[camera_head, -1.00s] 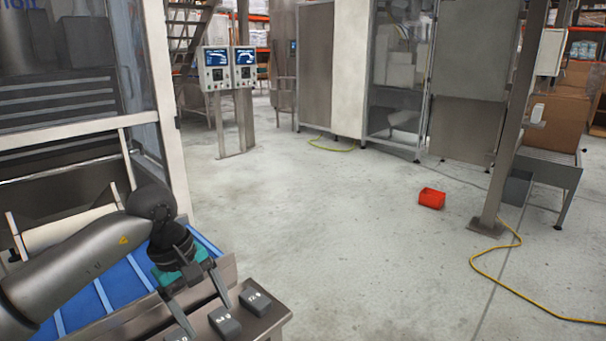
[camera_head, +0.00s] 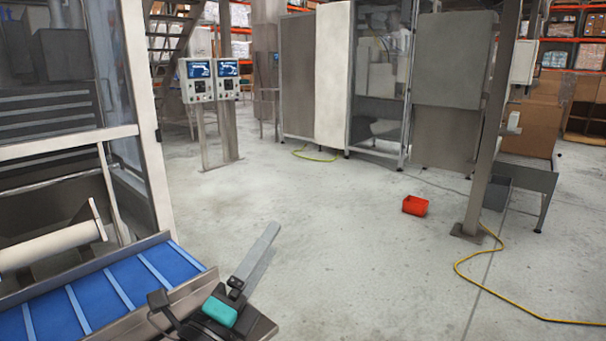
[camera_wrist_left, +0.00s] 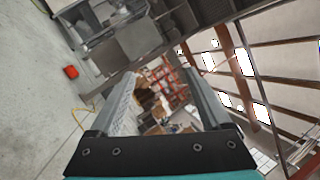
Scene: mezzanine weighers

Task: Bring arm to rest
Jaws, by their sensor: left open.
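My left gripper (camera_head: 258,252) is in the lower middle of the head view, above the corner of the metal conveyor end. Its teal part faces me and one long grey finger points up and to the right; the other finger is not clear there. In the left wrist view the gripper (camera_wrist_left: 165,88) shows both fingers apart with nothing between them. Most of my left arm is out of the picture. My right gripper is not in view.
A blue conveyor belt (camera_head: 128,287) with a metal rim lies at lower left, beside a framed machine. A red bin (camera_head: 415,205) sits on the floor near a steel post (camera_head: 487,150). A yellow cable (camera_head: 480,283) lies at right. The middle floor is clear.

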